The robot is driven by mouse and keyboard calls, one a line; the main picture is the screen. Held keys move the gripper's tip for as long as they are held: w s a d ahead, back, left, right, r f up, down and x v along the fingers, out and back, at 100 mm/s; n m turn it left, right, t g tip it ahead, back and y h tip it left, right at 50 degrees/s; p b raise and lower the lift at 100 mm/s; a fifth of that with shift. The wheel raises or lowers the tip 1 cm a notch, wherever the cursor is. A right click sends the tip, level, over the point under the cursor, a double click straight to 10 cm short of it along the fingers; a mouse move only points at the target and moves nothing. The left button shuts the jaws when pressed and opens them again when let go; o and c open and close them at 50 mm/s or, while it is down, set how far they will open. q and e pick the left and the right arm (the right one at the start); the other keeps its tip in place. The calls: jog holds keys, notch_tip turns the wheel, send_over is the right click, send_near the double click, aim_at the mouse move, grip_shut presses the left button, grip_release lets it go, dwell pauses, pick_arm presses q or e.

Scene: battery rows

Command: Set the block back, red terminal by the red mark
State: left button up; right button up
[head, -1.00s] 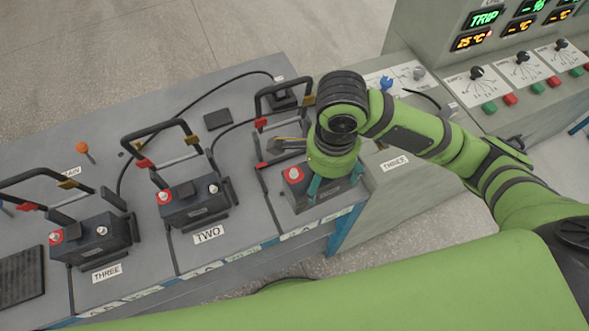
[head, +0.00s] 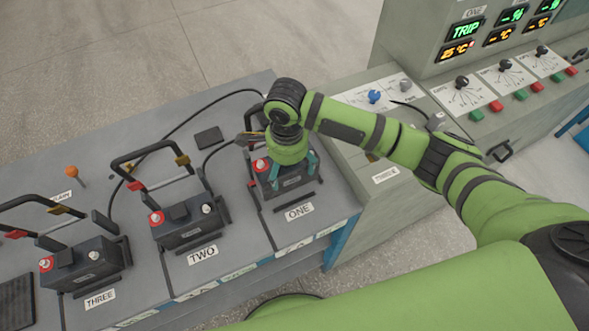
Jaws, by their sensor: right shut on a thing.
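My right gripper (head: 292,172) points down and is shut on a dark battery block (head: 286,187) at bay ONE. The block's red terminal (head: 260,164) shows at its left end. Its other terminal is hidden by the gripper. A red mark (head: 251,184) shows just left of the block, on the same side as the red terminal. The block is behind the dark lip (head: 295,202) and the ONE label (head: 299,211). I cannot tell whether it rests on the bench or hangs just above. My left gripper is not in view.
Blocks stand in bay TWO (head: 188,226) and bay THREE (head: 88,268), red terminals at left, with raised black handles behind. A cable (head: 195,103) runs across the bench. A control panel (head: 507,88) stands at the right.

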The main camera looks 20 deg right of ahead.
aim_at(289, 177)
jog(key=shift+w+a+f+p, duration=0.15)
jog(key=shift+f+p, duration=0.25)
jog(key=shift+f, duration=1.45)
jog(key=o, duration=1.4)
jog(key=shift+s+f, duration=0.2)
jog(key=shift+f, duration=0.05)
notch_tip(289, 177, up, 12)
jog(key=shift+r+b, duration=0.15)
jog(key=shift+b, duration=0.35)
